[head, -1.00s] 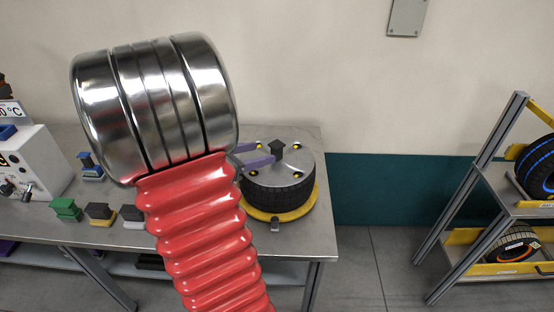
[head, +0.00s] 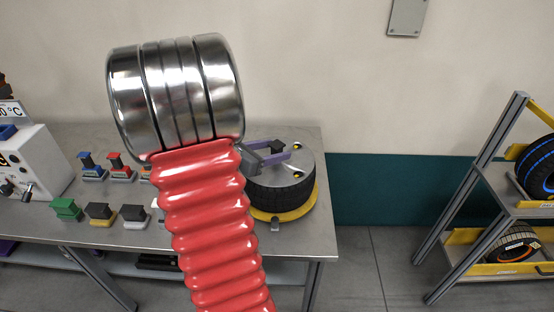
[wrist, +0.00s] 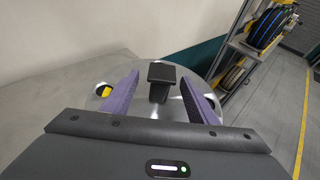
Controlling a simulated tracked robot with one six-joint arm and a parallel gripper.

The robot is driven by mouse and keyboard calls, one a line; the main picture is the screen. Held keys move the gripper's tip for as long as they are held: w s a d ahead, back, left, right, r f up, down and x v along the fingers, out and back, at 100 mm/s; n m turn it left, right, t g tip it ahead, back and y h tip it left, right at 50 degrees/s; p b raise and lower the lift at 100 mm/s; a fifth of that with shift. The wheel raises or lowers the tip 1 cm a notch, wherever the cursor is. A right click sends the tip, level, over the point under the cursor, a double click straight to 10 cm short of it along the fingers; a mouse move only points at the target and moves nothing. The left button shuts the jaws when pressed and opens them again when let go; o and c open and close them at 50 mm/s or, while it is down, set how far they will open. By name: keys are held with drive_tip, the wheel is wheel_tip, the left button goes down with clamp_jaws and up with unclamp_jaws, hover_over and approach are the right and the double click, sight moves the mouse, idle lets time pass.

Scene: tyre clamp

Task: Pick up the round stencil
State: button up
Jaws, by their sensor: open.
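The round stencil (head: 301,167) is a shiny metal disc with a dark block-shaped handle in its middle. It lies flat on a black tyre (head: 283,200) in the head view. It also shows in the wrist view (wrist: 173,112), where its handle stands up between my fingers. My gripper (head: 286,150) has two purple fingers, open, one on each side of the handle. In the wrist view my gripper (wrist: 160,79) shows a gap between the handle and each finger. My wrist body hides the near part of the disc.
The tyre sits on a yellow ring (head: 300,210) at the right end of a grey workbench (head: 115,258). Several coloured blocks with handles (head: 100,212) stand to the left, beside a white machine (head: 35,160). A tyre rack (head: 470,195) stands at the right.

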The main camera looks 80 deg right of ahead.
drive_tip(key=shift+x, duration=0.8)
drive_tip(key=shift+c, duration=0.4)
clamp_jaws()
drive_tip(key=shift+r, duration=0.1)
wheel_tip(320, 180, up, 10)
drive_tip(key=shift+f, duration=0.1)
idle(0.5)
idle(0.4)
